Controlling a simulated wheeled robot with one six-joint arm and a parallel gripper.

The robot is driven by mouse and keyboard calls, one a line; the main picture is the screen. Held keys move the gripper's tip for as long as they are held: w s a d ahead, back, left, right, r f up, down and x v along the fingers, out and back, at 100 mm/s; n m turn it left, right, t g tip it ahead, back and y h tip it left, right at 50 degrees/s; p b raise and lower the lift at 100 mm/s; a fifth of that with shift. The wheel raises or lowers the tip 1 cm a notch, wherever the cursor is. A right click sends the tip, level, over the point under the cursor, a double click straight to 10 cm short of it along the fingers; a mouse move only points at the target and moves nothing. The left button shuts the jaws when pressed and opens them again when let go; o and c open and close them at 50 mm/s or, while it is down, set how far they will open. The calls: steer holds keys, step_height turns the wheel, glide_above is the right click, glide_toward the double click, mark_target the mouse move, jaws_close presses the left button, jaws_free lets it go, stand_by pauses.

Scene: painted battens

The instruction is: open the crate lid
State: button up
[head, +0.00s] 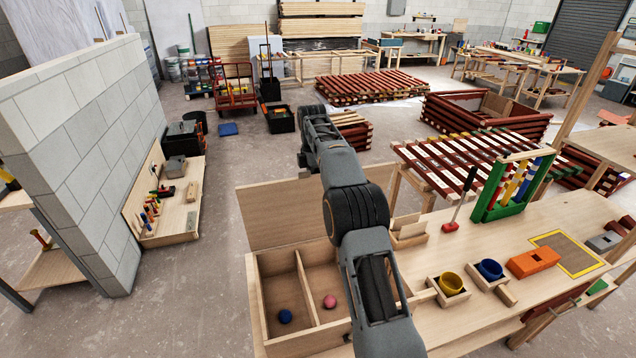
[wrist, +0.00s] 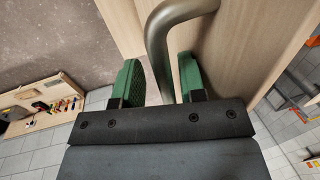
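The wooden crate (head: 265,300) stands at the left end of the workbench, with a divider (head: 305,287) between two compartments. Its lid (head: 282,213) stands raised at the crate's back, and the crate's inside shows. A blue ball (head: 285,316) lies in the left compartment and a pink ball (head: 330,302) in the right one. In the wrist view, my gripper's green fingers (wrist: 160,66) are open on either side of a grey bent bar handle (wrist: 158,32) on a pale wooden panel (wrist: 237,45). Small gaps show beside the bar. My arm hides the gripper in the head view.
To the right on the bench are a yellow cup (head: 451,283), a blue cup (head: 489,269), an orange block (head: 533,261) and a green frame (head: 513,187). A block wall (head: 85,130) stands at the left. Floor (head: 215,240) between wall and crate is clear.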

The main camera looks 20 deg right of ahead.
steer(key=s+r, duration=0.2)
steer(key=shift+s, duration=0.4)
steer(key=shift+w+a+f, duration=0.1)
steer(key=shift+w+f, duration=0.2)
steer(key=shift+w, duration=0.2)
steer(key=shift+r, duration=0.25)
steer(key=s+a+r+b, duration=0.1)
steer(key=s+r+b, duration=0.3)
steer(key=s+r, duration=0.9)
steer(key=shift+s, duration=0.85)
steer(key=shift+a, duration=0.1)
